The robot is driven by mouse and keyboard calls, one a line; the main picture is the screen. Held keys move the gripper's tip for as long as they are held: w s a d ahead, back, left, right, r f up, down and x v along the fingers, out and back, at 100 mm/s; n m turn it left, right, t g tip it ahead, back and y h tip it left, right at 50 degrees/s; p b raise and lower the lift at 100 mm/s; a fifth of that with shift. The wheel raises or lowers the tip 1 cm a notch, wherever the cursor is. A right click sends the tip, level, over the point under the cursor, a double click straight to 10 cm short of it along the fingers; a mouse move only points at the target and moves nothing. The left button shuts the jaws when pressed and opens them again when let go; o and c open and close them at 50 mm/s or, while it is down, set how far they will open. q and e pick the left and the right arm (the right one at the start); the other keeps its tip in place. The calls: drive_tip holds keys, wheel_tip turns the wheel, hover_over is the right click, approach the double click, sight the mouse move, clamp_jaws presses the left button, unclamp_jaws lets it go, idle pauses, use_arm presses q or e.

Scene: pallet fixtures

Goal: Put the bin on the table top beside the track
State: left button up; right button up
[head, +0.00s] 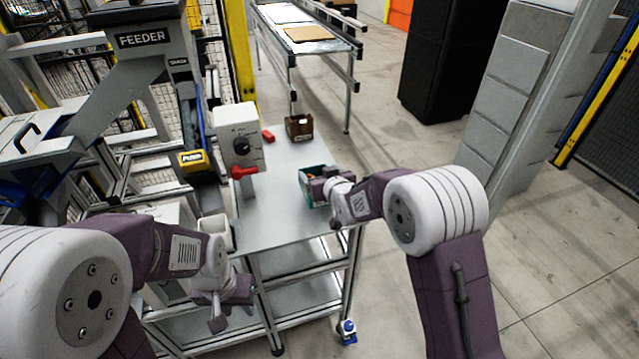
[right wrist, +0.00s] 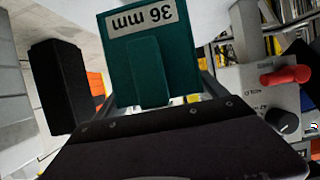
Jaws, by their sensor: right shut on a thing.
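The teal bin (head: 313,199) is at the right side of the grey table top (head: 272,225) in the head view. My right gripper (head: 325,187) is shut on it. In the right wrist view the bin (right wrist: 178,72) fills the upper middle, with a "36 mm" label upside down. Whether its base touches the table top cannot be told. My left gripper (head: 232,308) looks open and empty, low beside the table's front left edge. Which part is the track is not clear; a sloping feeder (head: 142,42) stands left of the table.
A control box (head: 238,143) with a black knob and red handle stands at the table's left edge. A brown box (head: 299,127) and a small red thing (head: 268,137) sit at the far end. The table's middle is clear. A conveyor (head: 308,45) lies beyond.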

drive_tip(key=shift+w+f, duration=0.2)
drive_tip(key=shift+w, duration=0.1)
drive_tip(key=shift+f, duration=2.1)
drive_tip(key=o, duration=1.4)
drive_tip(key=shift+o, duration=0.2)
drive_tip(key=shift+r, duration=0.15)
drive_tip(key=v, duration=1.2)
drive_tip(key=shift+b, duration=0.4)
drive_tip(key=shift+r, duration=0.1)
